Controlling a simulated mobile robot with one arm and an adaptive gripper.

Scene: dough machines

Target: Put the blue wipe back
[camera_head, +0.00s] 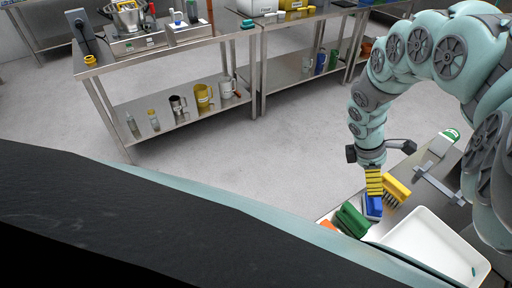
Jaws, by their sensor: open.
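A blue piece (372,207) lies on the metal bench at the lower right, between a green brush and a yellow brush; it looks like the blue wipe, but its top is partly hidden by my gripper. My gripper (374,185), with yellow and dark stripes, points down directly over the blue piece. It is open; whether its fingers touch the blue piece cannot be told from this view.
The yellow brush (397,188), green brush (351,220) and an orange item (328,225) lie close around it. A white tray (405,243) is at the right front. A green-and-white item (444,141) lies behind. Steel shelving tables (190,112) stand across clear floor.

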